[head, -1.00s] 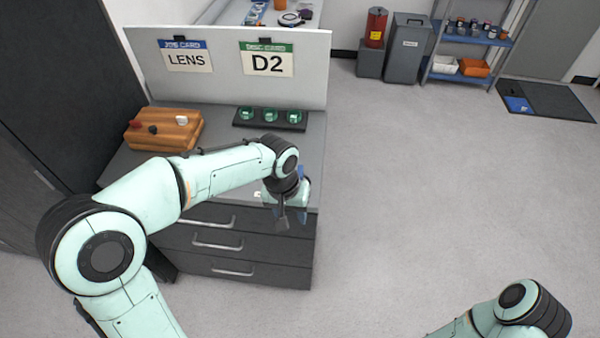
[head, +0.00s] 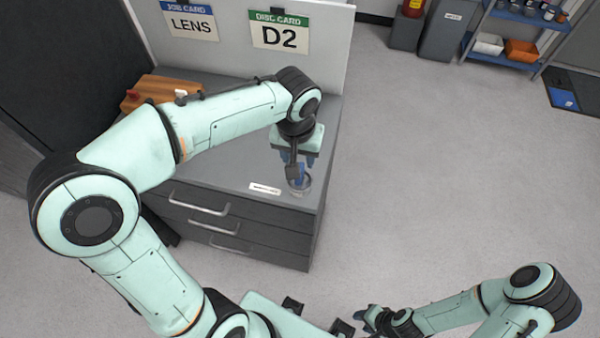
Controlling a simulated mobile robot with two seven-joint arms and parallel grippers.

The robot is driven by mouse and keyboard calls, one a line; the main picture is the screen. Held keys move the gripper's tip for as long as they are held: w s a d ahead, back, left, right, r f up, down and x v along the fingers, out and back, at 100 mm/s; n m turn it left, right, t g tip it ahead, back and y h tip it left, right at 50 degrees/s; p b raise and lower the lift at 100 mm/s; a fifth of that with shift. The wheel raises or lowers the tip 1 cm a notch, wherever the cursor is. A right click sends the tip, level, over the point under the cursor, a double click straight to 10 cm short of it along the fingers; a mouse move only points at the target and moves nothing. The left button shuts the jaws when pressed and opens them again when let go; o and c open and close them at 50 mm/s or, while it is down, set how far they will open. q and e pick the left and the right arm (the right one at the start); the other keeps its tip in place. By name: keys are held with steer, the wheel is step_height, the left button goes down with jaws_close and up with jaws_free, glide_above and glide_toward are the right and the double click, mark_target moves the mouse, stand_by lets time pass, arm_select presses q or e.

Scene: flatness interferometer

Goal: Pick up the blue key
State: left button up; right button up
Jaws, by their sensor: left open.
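The blue key (head: 301,173) shows as a small blue shape at the front right corner of the grey cabinet top. It seems to stand in or on a round, clear dish (head: 304,186). My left gripper (head: 297,161) points down just above it with its jaws open. A dark part of the gripper hides part of the key, and I cannot tell whether the fingers are beside it or still above it. My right gripper (head: 368,319) is low in the picture, far from the key, and its jaws are not clear.
A white label (head: 265,189) lies left of the dish on the grey cabinet (head: 225,170). A wooden block (head: 150,90) sits at the back left. The upright panel (head: 335,60) with the LENS and D2 cards stands behind.

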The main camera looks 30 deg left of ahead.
arm_select(q)
steer(key=f, duration=0.2)
steer(key=shift+w+f, duration=0.35)
step_height(320, 180, down, 4)
steer(key=shift+a+f, duration=0.1)
steer(key=shift+f, duration=0.45)
jaws_close()
